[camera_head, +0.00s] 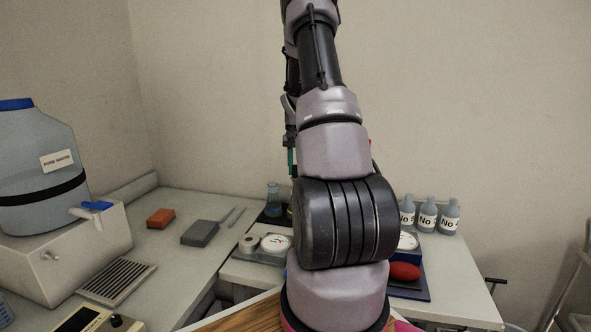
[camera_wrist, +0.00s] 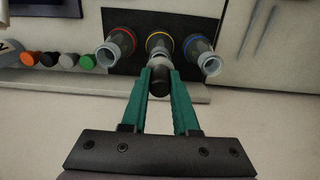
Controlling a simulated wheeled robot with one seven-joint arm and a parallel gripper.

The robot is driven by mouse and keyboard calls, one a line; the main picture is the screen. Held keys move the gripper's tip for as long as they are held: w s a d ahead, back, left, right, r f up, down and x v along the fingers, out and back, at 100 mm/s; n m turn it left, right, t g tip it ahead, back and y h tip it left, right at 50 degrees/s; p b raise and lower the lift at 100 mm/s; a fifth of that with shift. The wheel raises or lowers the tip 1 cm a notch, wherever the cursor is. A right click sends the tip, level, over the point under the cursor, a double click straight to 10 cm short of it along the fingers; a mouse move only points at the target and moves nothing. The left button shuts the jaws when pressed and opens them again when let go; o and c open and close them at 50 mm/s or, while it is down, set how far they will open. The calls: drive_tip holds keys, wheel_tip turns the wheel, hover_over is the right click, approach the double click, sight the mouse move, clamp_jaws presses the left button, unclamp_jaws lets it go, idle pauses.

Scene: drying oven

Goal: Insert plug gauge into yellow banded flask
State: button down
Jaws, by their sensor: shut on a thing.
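Three flasks stand on a black mat (camera_wrist: 135,22) in the wrist view. The yellow-banded flask (camera_wrist: 158,42) is in the middle, the red-banded flask (camera_wrist: 119,45) on the left and the blue-banded flask (camera_wrist: 201,50) on the right. My gripper (camera_wrist: 161,73) has green fingers shut on a dark plug gauge (camera_wrist: 160,83). The gauge overlaps the mouth of the yellow-banded flask in the picture; I cannot tell whether it is inside or above it. In the head view my arm hides most of this area; one finger (camera_head: 291,160) and one flask (camera_head: 273,198) show.
A water tank (camera_head: 40,170) stands at the left. An orange block (camera_head: 160,217) and a grey block (camera_head: 199,233) lie on the table. Several labelled bottles (camera_head: 428,215) and a red object (camera_head: 404,271) are on the right. Bare tabletop shows at the left-centre.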

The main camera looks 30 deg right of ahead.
drive_tip(key=shift+f, duration=1.1)
drive_tip(key=shift+c, duration=0.6)
unclamp_jaws()
drive_tip(key=shift+r, duration=4)
